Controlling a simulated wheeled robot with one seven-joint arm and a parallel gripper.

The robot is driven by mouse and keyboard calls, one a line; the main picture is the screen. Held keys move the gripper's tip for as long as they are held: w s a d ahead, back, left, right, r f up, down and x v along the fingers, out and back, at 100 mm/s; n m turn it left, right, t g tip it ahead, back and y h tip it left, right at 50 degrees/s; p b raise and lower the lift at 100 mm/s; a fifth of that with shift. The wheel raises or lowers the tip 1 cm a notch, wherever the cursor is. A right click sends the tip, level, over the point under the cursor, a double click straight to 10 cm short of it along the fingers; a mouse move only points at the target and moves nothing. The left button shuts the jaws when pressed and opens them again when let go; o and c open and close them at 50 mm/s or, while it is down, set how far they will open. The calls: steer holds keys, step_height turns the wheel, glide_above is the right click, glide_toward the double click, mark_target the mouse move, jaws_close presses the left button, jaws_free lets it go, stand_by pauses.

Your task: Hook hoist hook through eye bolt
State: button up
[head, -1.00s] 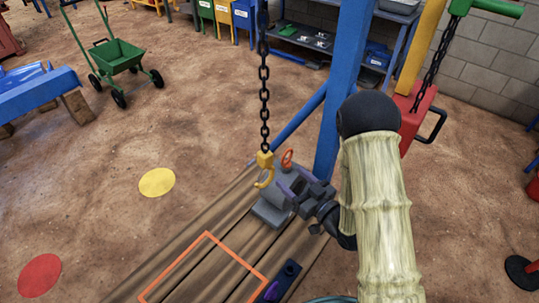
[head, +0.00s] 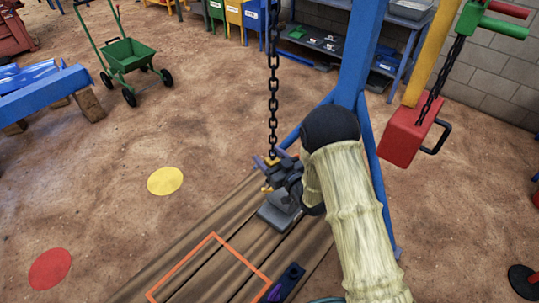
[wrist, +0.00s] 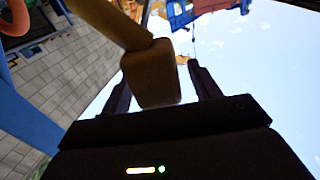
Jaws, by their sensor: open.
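The yellow hoist hook (head: 267,188) hangs at the lower end of a dark chain (head: 273,95), mostly hidden by my gripper. My gripper (head: 271,160) is open, with its fingers at the hook's upper part. In the wrist view the yellow hook's block (wrist: 152,78) is between the two spread dark fingers (wrist: 160,80); contact cannot be told. An orange-red ring, apparently the eye bolt (wrist: 16,18), shows at the top left of the wrist view. It is hidden in the head view, where the grey block (head: 279,214) sits below my gripper on the boards.
A blue post (head: 358,60) stands just behind my arm. A red box with a black handle (head: 408,135) hangs at the right. An orange outline (head: 213,240) marks the wooden boards (head: 180,262).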

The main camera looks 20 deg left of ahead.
steer(key=shift+a, duration=0.1)
jaws_close()
stand_by(0.3)
steer(key=s+d+r, duration=0.1)
steer(key=s+d, duration=0.2)
steer(key=d, duration=0.6)
steer(key=shift+s+d+r+b, duration=0.35)
steer(key=shift+s+d+b, duration=0.05)
steer(key=shift+b, duration=0.05)
stand_by(1.0)
